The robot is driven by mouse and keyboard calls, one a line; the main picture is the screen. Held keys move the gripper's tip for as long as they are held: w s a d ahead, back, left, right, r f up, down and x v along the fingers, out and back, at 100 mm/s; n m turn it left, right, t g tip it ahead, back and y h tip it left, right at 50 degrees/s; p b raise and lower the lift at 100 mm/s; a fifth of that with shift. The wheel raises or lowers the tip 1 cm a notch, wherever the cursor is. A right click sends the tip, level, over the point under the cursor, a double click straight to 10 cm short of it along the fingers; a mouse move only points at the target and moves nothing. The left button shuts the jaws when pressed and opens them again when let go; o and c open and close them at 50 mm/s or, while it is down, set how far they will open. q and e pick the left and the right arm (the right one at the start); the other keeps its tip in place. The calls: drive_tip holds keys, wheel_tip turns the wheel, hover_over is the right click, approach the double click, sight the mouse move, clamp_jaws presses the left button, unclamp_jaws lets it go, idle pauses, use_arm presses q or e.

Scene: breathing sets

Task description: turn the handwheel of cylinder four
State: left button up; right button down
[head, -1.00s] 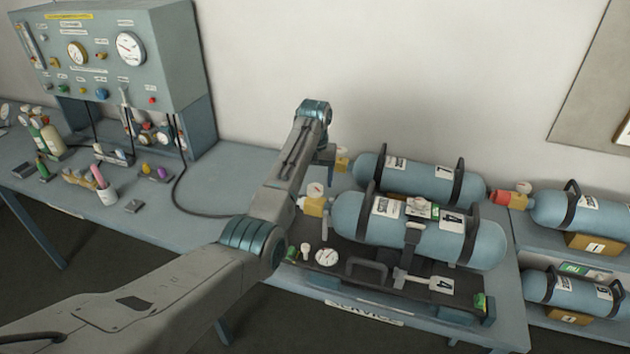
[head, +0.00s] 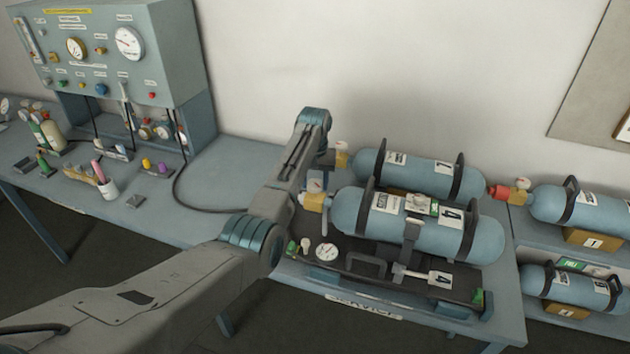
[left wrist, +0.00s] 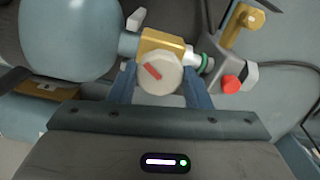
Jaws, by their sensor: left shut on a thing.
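Cylinder four (head: 400,222) is the blue cylinder lying at the front of the bench, with a "4" label and dark straps. Its yellow valve (head: 314,202) is at its left end and also shows in the left wrist view (left wrist: 163,42). The pale round handwheel (left wrist: 160,74) with a red bar sits on the valve; the bar is tilted. My left gripper (left wrist: 160,88) is shut on the handwheel, one finger on each side. In the head view my left forearm and wrist hide much of the gripper. My right gripper is in neither view.
A second blue cylinder (head: 418,173) lies close behind. A grey gauge panel (head: 120,50) stands at the left, with a dark hose (head: 178,195) on the bench. More cylinders (head: 580,210) rest at the right. A red knob (left wrist: 232,84) is near the gripper in the wrist view.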

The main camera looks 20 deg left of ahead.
use_arm(q)
drive_tip(key=shift+m, duration=0.3)
drive_tip(key=m, duration=1.3)
drive_tip(key=shift+m, duration=0.4)
drive_tip(key=m, duration=1)
drive_tip(key=shift+m, duration=2.3)
